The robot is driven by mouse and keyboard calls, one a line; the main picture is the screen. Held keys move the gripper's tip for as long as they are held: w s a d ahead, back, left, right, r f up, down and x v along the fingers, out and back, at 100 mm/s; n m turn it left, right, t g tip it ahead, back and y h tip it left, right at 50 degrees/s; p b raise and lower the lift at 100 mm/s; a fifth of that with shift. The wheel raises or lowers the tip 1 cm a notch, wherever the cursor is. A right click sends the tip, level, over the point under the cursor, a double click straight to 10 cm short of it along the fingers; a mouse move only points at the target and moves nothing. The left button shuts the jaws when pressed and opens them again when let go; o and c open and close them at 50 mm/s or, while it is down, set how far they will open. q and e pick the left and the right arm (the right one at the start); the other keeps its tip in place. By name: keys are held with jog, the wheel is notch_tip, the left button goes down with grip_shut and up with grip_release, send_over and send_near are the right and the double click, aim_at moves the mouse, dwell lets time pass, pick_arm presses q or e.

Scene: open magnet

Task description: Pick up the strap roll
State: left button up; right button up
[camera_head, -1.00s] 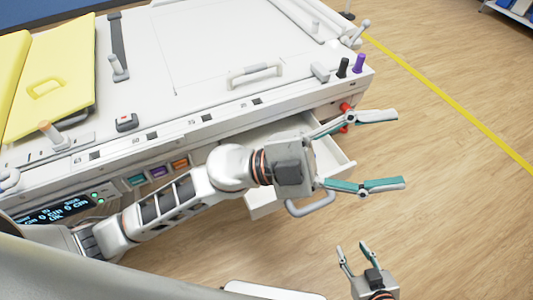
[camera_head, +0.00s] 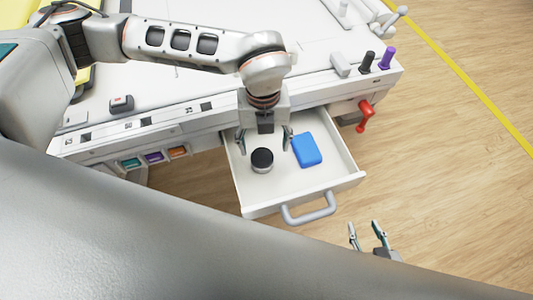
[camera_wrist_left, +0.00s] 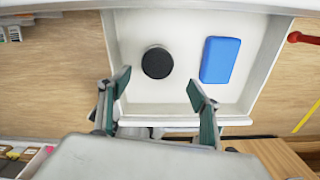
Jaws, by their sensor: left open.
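The strap roll, seen as a black round roll with a lighter side (camera_head: 262,160), stands flat in the open white drawer (camera_head: 320,181). In the left wrist view the roll (camera_wrist_left: 158,62) shows as a dark disc just beyond the gap between my fingertips. My left gripper (camera_head: 265,147) is open and empty, pointing down over the drawer, with its fingers on either side of the roll's line but apart from it. Its height above the roll is hard to tell. My right gripper (camera_head: 367,236) is open and empty in front of the drawer, low in the head view.
A blue box (camera_head: 307,150) lies in the drawer to the right of the roll. The drawer has a grey handle (camera_head: 308,209) at its front. A red lever (camera_head: 365,115) is on the cabinet right of the drawer. The floor to the right is clear.

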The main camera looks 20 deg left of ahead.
aim_at(262, 156)
pick_arm(q)
jog(key=shift+w+a+f, duration=0.1)
jog(key=shift+a+f, duration=0.1)
jog(key=shift+f, duration=1.75)
jog(key=shift+w+a+f, duration=0.1)
jog(key=shift+a+f, duration=0.1)
jog(key=shift+f, duration=1.75)
jog(key=c, duration=1.2)
